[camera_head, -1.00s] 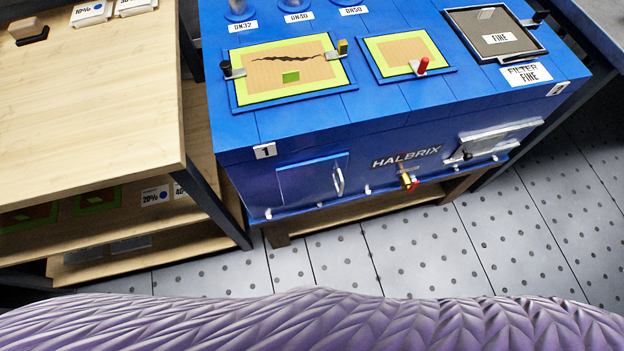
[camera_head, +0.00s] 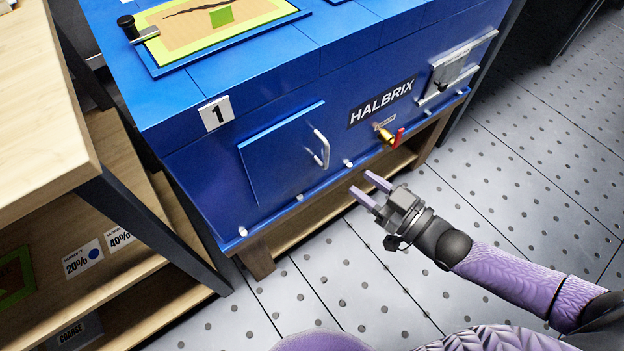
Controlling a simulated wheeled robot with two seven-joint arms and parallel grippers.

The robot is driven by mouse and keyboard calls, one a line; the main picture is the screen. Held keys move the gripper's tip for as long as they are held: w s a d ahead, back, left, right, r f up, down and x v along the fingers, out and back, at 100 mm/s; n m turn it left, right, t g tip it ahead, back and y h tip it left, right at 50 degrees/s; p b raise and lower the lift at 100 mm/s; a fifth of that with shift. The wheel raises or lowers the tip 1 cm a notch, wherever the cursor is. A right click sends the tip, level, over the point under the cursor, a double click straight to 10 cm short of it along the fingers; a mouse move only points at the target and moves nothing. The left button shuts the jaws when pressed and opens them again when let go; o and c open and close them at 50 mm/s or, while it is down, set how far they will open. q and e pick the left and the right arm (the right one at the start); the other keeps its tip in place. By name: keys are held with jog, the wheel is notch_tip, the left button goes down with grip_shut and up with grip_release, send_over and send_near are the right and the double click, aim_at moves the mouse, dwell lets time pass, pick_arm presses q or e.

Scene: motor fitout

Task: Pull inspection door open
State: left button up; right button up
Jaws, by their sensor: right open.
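The inspection door (camera_head: 283,158) is a blue panel on the front of the blue HALBRIX machine (camera_head: 210,180), left of the name plate. It looks shut, lying close to the front face. Its silver bar handle (camera_head: 322,149) stands upright near the door's right edge. My right gripper (camera_head: 362,188) is open and empty. In the picture it is below and to the right of the handle, apart from it, with its fingers pointing up and left toward the machine. My left gripper is out of view.
A brass valve with a red lever (camera_head: 390,136) sticks out right of the door. A metal bracketed plate (camera_head: 452,75) is farther right. A wooden shelf unit (camera_head: 50,165) stands close on the left. The tiled floor (camera_head: 520,160) on the right is clear.

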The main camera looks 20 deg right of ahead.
aim_at(325, 165)
jog(key=b+x, duration=0.2)
jog(key=x, duration=0.3)
jog(key=b+x, duration=0.1)
jog(key=x, duration=0.3)
jog(key=shift+w+a+r+b, duration=0.15)
jog(key=shift+w+r+b, duration=0.05)
jog(key=shift+w+b, duration=0.15)
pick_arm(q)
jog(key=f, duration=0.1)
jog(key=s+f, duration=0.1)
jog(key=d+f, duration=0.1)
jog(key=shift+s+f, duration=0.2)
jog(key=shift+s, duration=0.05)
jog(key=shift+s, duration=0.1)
pick_arm(e)
grip_shut()
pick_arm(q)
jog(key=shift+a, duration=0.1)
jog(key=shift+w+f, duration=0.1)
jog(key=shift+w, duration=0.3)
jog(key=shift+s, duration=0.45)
